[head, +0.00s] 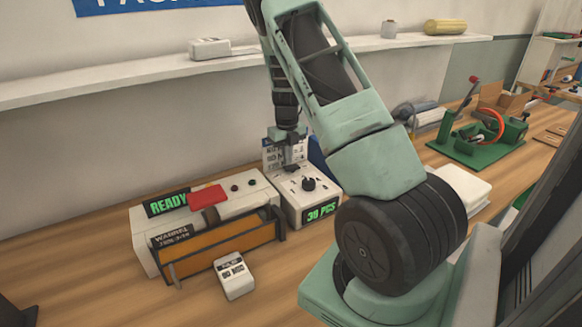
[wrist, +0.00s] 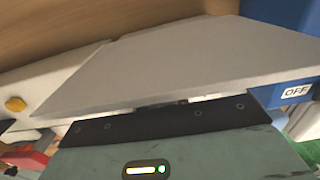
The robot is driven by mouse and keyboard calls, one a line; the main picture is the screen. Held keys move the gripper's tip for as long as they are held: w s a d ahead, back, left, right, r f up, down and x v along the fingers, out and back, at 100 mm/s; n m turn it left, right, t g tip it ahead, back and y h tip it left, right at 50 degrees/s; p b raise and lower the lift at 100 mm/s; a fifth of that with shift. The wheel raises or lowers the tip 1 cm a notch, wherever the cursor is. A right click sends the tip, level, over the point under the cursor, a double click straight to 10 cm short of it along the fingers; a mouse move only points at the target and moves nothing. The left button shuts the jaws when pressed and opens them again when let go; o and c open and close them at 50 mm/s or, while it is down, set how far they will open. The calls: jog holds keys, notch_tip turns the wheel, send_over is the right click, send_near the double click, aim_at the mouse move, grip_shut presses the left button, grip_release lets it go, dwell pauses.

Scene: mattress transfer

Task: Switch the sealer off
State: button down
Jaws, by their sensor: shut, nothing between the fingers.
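The sealer (head: 146,243) is a white box on the left of the bench in the head view. It has a green READY display (head: 168,203), a red part (head: 208,196), small dark knobs and an orange front panel (head: 225,246). My gripper (head: 291,166) is shut and empty, pointing down over the back of the smaller white box (head: 296,206) at the sealer's right. Whether it touches that box I cannot tell. In the wrist view a large pale surface fills the middle. An OFF label (wrist: 296,91) shows at right and a yellow button (wrist: 15,104) at left.
The smaller box carries a black knob (head: 308,184) and a 30 PCS display (head: 321,212). A white handheld device (head: 234,277) lies in front of the sealer. A green machine (head: 478,143) stands to the right. A shelf (head: 120,81) runs along the wall.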

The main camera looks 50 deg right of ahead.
aim_at(287, 168)
jog(key=shift+f+b, duration=0.45)
jog(key=shift+f, duration=0.5)
dwell(0.6)
notch_tip(287, 168, up, 7)
jog(key=p, duration=0.6)
jog(key=shift+r+p, duration=0.1)
jog(key=shift+p, duration=0.25)
dwell(0.3)
